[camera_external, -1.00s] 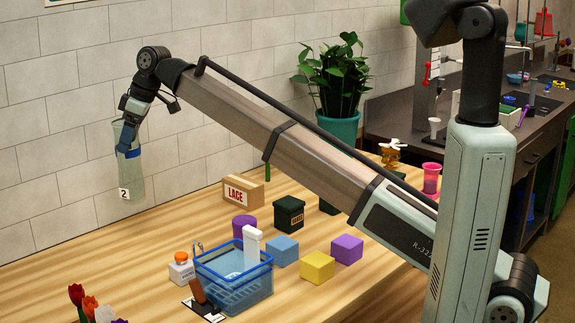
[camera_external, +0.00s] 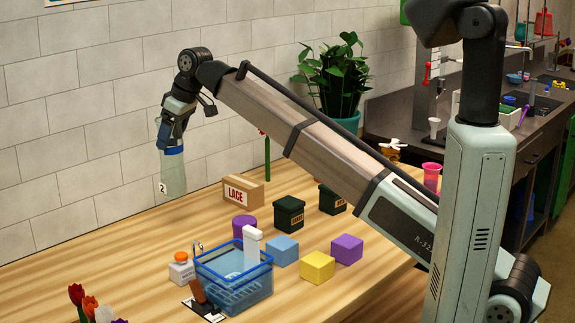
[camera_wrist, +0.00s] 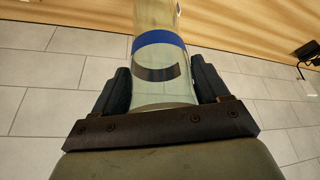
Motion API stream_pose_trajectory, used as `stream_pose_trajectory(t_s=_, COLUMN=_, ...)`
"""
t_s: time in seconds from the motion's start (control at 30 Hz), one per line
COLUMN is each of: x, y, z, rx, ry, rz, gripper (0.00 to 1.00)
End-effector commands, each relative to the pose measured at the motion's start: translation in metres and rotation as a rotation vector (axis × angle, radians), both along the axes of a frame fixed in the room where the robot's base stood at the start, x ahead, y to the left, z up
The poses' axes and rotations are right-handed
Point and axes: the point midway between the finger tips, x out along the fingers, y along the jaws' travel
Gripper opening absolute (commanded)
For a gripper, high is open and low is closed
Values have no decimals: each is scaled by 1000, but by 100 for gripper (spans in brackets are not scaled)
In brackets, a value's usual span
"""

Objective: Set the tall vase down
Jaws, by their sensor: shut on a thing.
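The tall vase (camera_external: 173,176) is a clear, pale greenish cylinder with a blue band and a tag marked 2. My gripper (camera_external: 172,143) is shut on it near its upper part and holds it roughly upright, beside the tiled wall. Its lower end seems to be above the wooden table (camera_external: 110,275); the exact gap is hard to judge. In the wrist view the vase (camera_wrist: 158,88) stands between the two dark fingers of my gripper (camera_wrist: 162,90), with the blue band beyond them.
A LACE box (camera_external: 243,190), a purple cylinder (camera_external: 244,228) and a blue basket (camera_external: 235,285) are to the right. A small orange-capped bottle (camera_external: 181,268) stands left of the basket. Tulips (camera_external: 90,303) are at the front left. The table's left part is bare.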

Motion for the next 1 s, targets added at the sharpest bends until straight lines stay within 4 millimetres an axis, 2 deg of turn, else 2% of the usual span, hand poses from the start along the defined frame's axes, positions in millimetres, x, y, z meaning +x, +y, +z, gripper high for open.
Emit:
stream_pose_trajectory(t_s=0.17, x=0, y=0, z=-4, rx=0, ry=1, rz=-36, gripper=0)
stream_pose_trajectory(t_s=0.5, x=-1, y=-1, z=-51, rx=0, ry=1, rz=-39, gripper=0)
stream_pose_trajectory(t_s=0.77, x=0, y=0, z=-69, rx=0, ry=0, rz=-38, gripper=0)
stream_pose_trajectory(t_s=1.0, x=-1, y=0, z=-96, rx=-1, ry=1, rz=-38, gripper=0)
